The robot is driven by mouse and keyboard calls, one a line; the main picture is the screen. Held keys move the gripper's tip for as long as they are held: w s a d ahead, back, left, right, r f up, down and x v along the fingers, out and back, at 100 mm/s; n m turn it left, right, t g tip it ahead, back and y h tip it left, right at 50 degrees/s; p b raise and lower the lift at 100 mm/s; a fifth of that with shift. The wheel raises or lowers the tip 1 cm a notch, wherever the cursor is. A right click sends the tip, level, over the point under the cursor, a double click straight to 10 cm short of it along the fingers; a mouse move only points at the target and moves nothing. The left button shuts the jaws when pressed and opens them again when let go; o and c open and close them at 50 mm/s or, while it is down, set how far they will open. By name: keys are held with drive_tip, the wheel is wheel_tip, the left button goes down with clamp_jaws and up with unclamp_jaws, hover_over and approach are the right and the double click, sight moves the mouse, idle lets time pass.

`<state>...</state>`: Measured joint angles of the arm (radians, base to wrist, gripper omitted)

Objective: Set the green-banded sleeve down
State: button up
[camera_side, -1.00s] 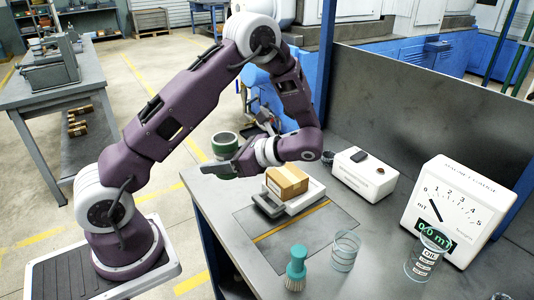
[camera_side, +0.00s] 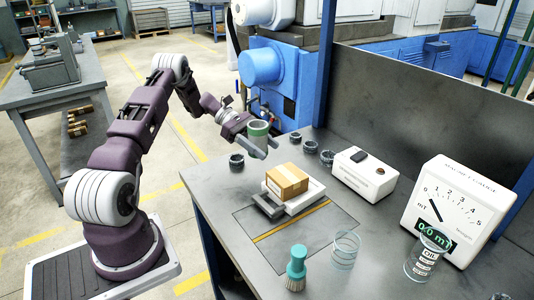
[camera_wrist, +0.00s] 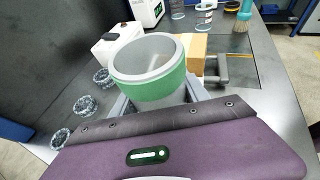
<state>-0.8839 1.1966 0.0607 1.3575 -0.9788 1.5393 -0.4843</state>
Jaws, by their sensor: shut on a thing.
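The green-banded sleeve (camera_side: 258,129) is a pale grey open-topped cylinder with a wide green band. My gripper (camera_side: 262,145) is shut on it and holds it roughly upright near the bench's far left edge. It looks raised above the bench top; the exact gap cannot be told. In the wrist view the sleeve (camera_wrist: 148,72) fills the middle, its mouth facing the camera, with the jaws (camera_wrist: 160,100) on either side and partly hidden behind it.
Several dark knurled rings stand along the bench's far side, one (camera_side: 237,161) left of the others. A cardboard box (camera_side: 287,180) sits on a white fixture. A white box (camera_side: 363,173), gauge (camera_side: 447,212), teal brush (camera_side: 296,268) and clear cylinders (camera_side: 345,250) stand rightward or nearer. The front-left bench is clear.

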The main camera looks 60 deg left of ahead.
sight(273, 153)
drive_tip(key=w+a+r+n+t+y, duration=0.3)
drive_tip(key=w+a+n+t+y, duration=0.3)
drive_tip(key=w, duration=0.3)
drive_tip(key=shift+h, duration=0.7)
drive_tip(key=f, duration=0.3)
drive_tip(key=a+f, duration=0.1)
drive_tip(key=f, duration=0.5)
drive_tip(key=shift+w+a+f, duration=0.1)
drive_tip(key=shift+a+f, duration=0.25)
drive_tip(key=o, duration=1.4)
drive_tip(key=shift+f, duration=0.1)
drive_tip(key=shift+a+r+g, duration=0.1)
drive_tip(key=shift+r+g, duration=0.1)
drive_tip(key=shift+g, duration=0.1)
drive_tip(key=v, duration=1.1)
drive_tip(key=shift+s+a, duration=0.15)
drive_tip(key=shift+s, duration=0.3)
